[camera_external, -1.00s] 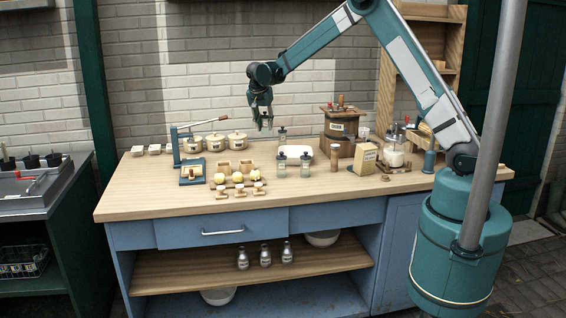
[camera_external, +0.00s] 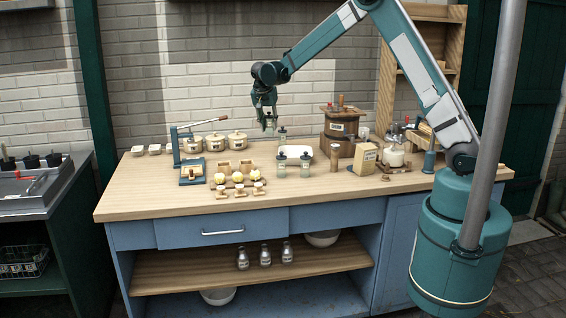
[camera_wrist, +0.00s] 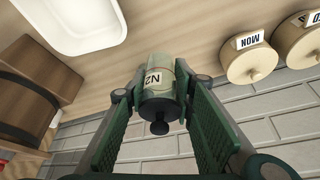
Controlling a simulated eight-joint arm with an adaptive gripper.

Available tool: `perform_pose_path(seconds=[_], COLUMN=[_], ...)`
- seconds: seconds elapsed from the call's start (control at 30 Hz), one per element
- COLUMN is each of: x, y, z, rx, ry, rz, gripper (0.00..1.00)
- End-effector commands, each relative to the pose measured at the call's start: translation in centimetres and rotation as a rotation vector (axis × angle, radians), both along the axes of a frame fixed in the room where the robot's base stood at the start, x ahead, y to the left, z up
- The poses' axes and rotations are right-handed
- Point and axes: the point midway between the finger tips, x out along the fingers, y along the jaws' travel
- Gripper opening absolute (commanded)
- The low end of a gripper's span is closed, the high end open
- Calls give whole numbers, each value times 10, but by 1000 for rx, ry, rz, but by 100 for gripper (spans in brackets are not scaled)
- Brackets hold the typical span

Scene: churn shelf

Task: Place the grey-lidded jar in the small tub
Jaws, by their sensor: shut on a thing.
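My gripper (camera_external: 268,124) is shut on a small glass jar (camera_wrist: 157,85) with a dark grey knobbed lid and a pale label. In the wrist view the jar sits between the two fingertips, its lid toward the camera.
Wooden-lidded pots (camera_external: 237,142) are at the left. A brown wooden churn (camera_external: 341,128) stands right. The brick wall is close behind.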

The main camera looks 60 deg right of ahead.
Motion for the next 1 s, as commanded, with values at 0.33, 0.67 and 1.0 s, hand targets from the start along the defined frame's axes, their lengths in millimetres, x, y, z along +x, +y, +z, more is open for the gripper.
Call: perform_pose_path(seconds=[0.33, 0.67, 1.0], x=[-71, -136, -158], y=[5, 11, 13], z=[4, 5, 5], rx=[-2, -4, -4], ry=[6, 13, 15], rz=[39, 77, 89], gripper=[11, 11, 11])
